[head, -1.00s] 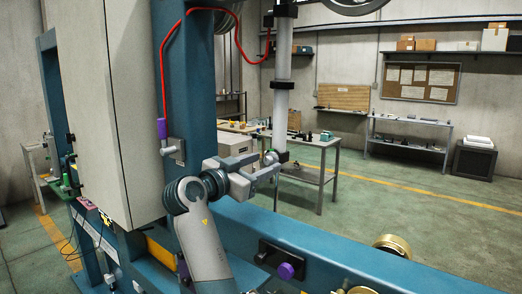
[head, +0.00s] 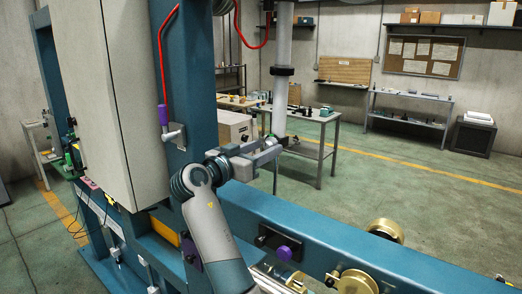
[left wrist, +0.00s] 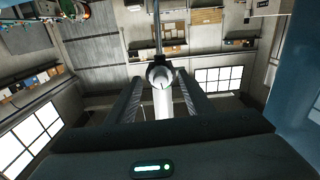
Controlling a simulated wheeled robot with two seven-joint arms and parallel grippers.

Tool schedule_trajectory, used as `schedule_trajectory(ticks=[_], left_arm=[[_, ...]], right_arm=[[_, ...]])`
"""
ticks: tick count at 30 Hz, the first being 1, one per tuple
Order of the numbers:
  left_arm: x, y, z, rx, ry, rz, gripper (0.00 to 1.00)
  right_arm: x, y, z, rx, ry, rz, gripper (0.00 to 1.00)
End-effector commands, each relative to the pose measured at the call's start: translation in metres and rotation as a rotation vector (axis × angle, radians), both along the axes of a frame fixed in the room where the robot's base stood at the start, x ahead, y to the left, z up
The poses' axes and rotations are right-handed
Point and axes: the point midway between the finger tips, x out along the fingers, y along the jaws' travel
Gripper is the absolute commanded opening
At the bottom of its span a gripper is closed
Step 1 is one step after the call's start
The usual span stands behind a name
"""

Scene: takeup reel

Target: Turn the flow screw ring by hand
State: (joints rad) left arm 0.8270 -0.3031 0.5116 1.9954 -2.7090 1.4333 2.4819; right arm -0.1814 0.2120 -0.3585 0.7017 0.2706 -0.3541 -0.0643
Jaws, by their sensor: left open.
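The flow screw ring appears to be the small round silver knob (left wrist: 160,76) in front of the white tube (left wrist: 162,103) in the left wrist view. My left gripper (left wrist: 159,78) is open, with one finger on each side of the knob and visible gaps to both. In the head view, my left gripper (head: 277,150) is at the lower end of the upright white tube (head: 279,105). There the knob is small and partly hidden by the fingers, so contact cannot be told. My right gripper is in neither view.
A blue machine frame (head: 330,240) runs below the gripper, with a purple knob (head: 284,253) and brass rollers (head: 386,230). A grey cabinet (head: 92,90) and a purple-handled lever (head: 163,115) stand left. A workbench (head: 322,150) is behind the tube.

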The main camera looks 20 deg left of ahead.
Motion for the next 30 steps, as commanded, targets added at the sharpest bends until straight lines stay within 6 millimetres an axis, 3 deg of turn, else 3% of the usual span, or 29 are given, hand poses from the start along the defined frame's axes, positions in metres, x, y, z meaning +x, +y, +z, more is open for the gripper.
schedule_trajectory(ticks=[16,17,21,30], left_arm=[[0.0112,-0.0043,-0.0001,0.0,0.001,0.0,0.47],[0.0112,-0.0043,-0.0001,0.0,0.001,0.0,0.45],[0.0111,-0.0046,-0.0002,0.0,0.001,-0.001,0.11],[0.0111,-0.0042,-0.0008,0.027,-0.008,-0.001,0.09]], right_arm=[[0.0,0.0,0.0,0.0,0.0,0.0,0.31],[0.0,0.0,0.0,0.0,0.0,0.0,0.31],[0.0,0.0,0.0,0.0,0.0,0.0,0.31],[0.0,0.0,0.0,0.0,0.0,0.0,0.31]])
